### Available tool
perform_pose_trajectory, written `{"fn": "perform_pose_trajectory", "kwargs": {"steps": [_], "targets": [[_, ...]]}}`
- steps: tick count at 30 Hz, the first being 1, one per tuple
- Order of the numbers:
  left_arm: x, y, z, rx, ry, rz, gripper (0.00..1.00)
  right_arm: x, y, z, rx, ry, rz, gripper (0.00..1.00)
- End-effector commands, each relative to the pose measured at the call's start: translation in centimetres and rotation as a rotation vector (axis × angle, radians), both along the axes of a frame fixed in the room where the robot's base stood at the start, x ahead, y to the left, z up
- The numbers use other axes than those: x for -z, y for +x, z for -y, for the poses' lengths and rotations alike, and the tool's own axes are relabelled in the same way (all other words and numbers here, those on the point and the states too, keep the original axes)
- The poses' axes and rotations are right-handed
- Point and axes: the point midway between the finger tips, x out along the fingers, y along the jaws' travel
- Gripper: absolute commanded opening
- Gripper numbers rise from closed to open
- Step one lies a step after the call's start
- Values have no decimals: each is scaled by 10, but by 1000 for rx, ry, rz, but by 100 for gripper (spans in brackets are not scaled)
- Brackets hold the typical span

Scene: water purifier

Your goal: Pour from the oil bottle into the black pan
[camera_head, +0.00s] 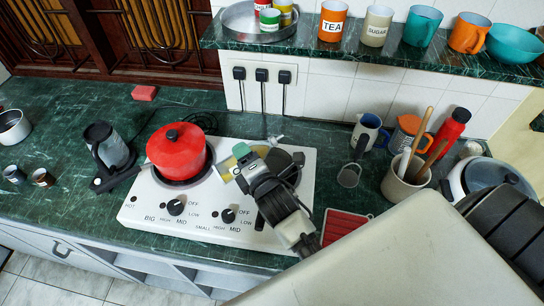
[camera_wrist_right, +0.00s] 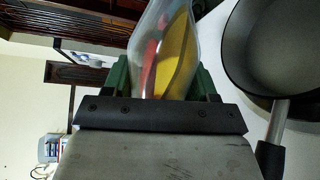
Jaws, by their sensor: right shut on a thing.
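The oil bottle (camera_wrist_right: 172,50) is clear, with yellow oil inside. My right gripper (camera_wrist_right: 166,78) is shut on it, with green fingers on both sides. In the head view my right gripper (camera_head: 250,162) is over the white stove, and part of the bottle (camera_head: 227,173) shows beside it, tilted well over. The black pan (camera_head: 290,166) is on the stove's right burner, partly hidden by my gripper and arm. In the right wrist view the pan (camera_wrist_right: 268,45) is at the right, apart from the bottle, and looks empty where visible. My left gripper is not in view.
A red pot (camera_head: 178,153) stands on the left burner of the stove (camera_head: 150,212). A kettle (camera_head: 109,146) is left of it. A utensil holder (camera_head: 402,182), mugs and a red bottle (camera_head: 450,132) stand at the right. A shelf (camera_head: 300,52) with cups hangs above.

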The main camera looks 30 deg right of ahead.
Motion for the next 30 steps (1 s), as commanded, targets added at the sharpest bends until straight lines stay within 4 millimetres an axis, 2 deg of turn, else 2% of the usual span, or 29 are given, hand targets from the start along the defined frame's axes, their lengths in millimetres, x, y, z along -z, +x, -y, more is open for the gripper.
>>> {"fn": "perform_pose_trajectory", "kwargs": {"steps": [30], "targets": [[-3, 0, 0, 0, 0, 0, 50, 0, 0, -2, 0, 51, 1, 24]]}}
